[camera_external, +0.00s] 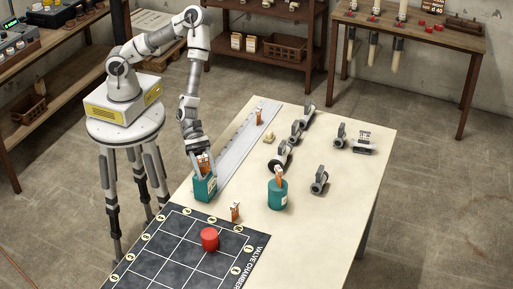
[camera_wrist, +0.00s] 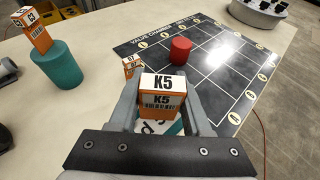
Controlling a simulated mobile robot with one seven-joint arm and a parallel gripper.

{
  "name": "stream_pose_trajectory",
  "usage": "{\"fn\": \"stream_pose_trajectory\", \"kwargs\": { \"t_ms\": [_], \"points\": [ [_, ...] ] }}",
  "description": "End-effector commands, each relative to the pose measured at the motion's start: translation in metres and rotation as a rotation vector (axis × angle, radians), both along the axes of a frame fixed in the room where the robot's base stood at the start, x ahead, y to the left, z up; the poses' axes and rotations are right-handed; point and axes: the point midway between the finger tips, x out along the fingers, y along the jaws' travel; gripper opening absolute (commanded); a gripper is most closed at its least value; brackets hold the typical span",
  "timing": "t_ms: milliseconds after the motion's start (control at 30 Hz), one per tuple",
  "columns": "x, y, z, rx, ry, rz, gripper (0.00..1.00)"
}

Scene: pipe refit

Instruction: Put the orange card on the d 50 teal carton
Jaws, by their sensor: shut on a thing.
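My gripper (camera_external: 204,168) is shut on an orange card (camera_wrist: 165,105), a small block with a white top marked K5. It is directly over a teal carton (camera_external: 205,190) at the table's left edge. In the wrist view a white label with part of a letter, and some teal, show below the card; the rest of the carton is hidden by the card and my gripper. I cannot tell whether the card touches the carton's top. The number on the carton is not readable.
A teal cylinder (camera_external: 278,196) with another orange card (camera_external: 279,176) on it stands to the right. A third orange card (camera_external: 235,211) stands by the dark grid board (camera_external: 180,245), which bears a red cylinder (camera_external: 210,239). A grey rail (camera_external: 240,146) and several grey fittings lie behind.

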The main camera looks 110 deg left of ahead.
Motion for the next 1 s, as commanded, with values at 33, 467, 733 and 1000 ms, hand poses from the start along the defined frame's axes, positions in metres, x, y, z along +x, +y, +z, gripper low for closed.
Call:
{"fn": "stream_pose_trajectory", "kwargs": {
  "t_ms": [33,467,733,1000],
  "points": [
    [0.0,0.0,0.001,0.0,0.0,0.0,0.0],
    [0.0,0.0,-0.003,0.001,0.0,0.001,0.78],
    [0.0,0.0,-0.002,0.001,0.0,0.001,0.78],
    [-0.015,0.017,0.01,0.0,0.003,0.004,0.78]
  ]
}}
